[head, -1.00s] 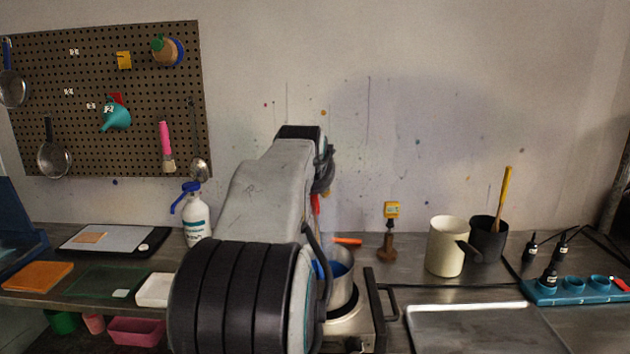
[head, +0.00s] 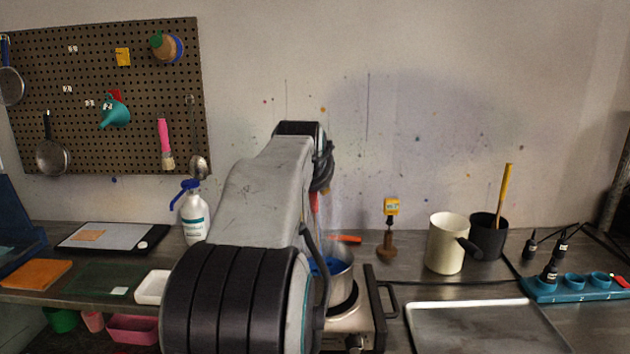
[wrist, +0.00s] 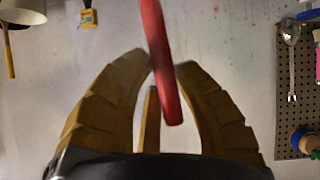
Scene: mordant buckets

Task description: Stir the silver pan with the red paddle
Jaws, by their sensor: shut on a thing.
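The silver pan (head: 343,287) stands upright on a burner in the head view, partly behind my arm. Blue liquid (head: 334,265) shows inside it. The red paddle (wrist: 160,60) crosses the middle of the wrist view, tilted slightly. My gripper (wrist: 164,66) is shut on it, with tan fingers on both sides. In the head view, a small red piece of the paddle (head: 314,203) shows beside my arm, above the pan. My arm hides the gripper there, and the paddle's lower end is out of sight, so I cannot tell whether it touches the liquid.
The burner (head: 350,327) has a black handle on its right. An orange bar (head: 345,239) shows behind the pan. A spray bottle (head: 194,220) stands left. A metal tray (head: 475,308) lies front right.

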